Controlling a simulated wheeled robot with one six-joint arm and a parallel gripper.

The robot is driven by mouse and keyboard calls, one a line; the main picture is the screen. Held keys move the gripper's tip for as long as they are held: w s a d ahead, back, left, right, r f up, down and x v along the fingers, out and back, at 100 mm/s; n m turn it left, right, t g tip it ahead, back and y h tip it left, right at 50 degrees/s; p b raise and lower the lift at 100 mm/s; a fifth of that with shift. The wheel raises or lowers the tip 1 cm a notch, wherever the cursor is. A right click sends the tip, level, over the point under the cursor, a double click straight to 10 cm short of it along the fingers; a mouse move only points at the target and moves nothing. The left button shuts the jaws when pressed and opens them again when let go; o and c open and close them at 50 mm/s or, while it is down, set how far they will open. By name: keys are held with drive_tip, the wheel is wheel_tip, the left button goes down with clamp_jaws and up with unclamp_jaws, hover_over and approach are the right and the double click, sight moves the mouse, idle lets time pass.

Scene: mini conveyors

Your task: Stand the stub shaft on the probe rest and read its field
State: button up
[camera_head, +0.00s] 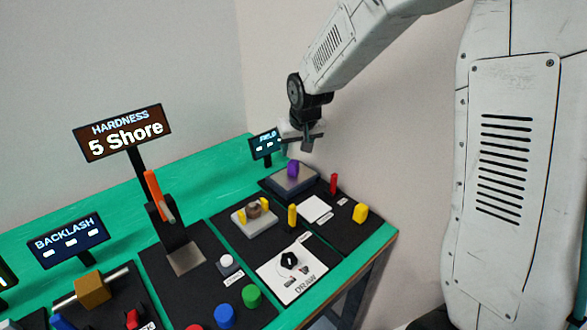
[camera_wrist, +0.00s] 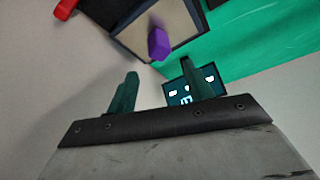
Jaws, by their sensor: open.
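A short purple piece (camera_head: 293,169), which looks like the stub shaft, stands on a grey raised block (camera_head: 291,183) at the far end of the bench, which looks like the probe rest. In the wrist view the purple piece (camera_wrist: 158,43) is on the block's pale top (camera_wrist: 181,22), just beyond my fingertips and apart from them. My gripper (camera_head: 306,146) is above the block, open and empty; both fingers show in the wrist view (camera_wrist: 164,80). The FIELD display (camera_head: 267,144) shows only dashes; its lettering is partly hidden by a finger in the wrist view.
Beside the block are a red peg (camera_head: 334,184), a yellow piece (camera_head: 360,212) and a white plate (camera_head: 315,209). A DRAW panel with a black knob (camera_head: 289,261) lies nearer. The HARDNESS display (camera_head: 122,134) reads 5 Shore. The BACKLASH display (camera_head: 68,240) shows dashes.

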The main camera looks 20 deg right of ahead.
sight(293, 162)
drive_tip(key=x, duration=0.7)
drive_tip(key=shift+s+f, duration=0.1)
drive_tip(key=shift+f, duration=0.35)
clamp_jaws()
